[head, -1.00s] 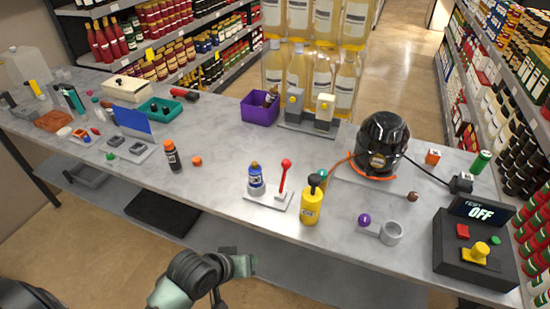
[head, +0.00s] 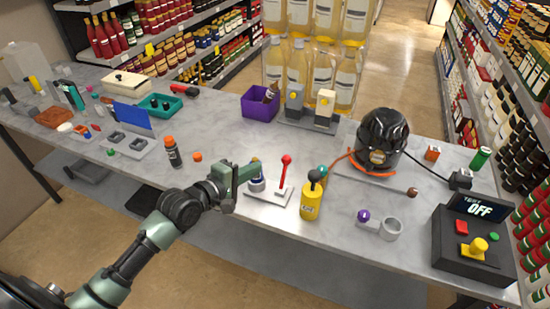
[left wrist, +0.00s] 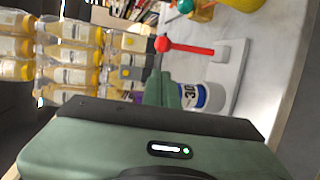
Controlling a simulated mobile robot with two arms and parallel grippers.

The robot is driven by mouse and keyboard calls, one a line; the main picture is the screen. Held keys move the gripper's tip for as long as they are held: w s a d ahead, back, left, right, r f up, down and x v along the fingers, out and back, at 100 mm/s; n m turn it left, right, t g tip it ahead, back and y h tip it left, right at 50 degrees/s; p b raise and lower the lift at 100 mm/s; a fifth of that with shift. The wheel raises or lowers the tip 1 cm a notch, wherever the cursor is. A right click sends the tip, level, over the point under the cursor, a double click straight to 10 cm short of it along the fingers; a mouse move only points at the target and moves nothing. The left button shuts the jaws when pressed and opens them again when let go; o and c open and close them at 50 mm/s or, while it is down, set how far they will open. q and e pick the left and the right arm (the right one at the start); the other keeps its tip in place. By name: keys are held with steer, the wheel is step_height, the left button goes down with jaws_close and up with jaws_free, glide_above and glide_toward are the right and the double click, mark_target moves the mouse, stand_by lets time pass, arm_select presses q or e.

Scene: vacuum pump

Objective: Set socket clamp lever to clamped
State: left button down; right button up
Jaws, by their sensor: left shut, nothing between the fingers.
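A red lever (head: 284,172) with a round red knob stands nearly upright on a white base plate (head: 266,196). In the left wrist view the red lever (left wrist: 190,47) runs sideways from the plate (left wrist: 232,72). A blue-and-white bottle (head: 257,185) stands on the same plate, left of the lever. It is partly hidden by my left gripper (head: 254,168), and shows in the wrist view as a bottle (left wrist: 207,97) behind the fingers (left wrist: 162,90). My left gripper is shut and empty, close to the bottle's top and left of the lever; contact cannot be told. My right gripper is out of view.
A yellow pump bottle (head: 311,200) stands just right of the plate. Further right are a grey ring holder (head: 392,229), a black dome-shaped device (head: 382,140) and a control box (head: 474,250). An orange-capped bottle (head: 172,153) stands left of my arm.

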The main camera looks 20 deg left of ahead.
mark_target(284, 173)
arm_select(q)
steer(key=p+x, duration=0.1)
steer(key=x, duration=0.9)
steer(key=shift+s, duration=0.1)
steer(key=shift+s+t+b, duration=0.25)
steer(key=shift+t+b, duration=0.05)
steer(key=shift+b, duration=0.2)
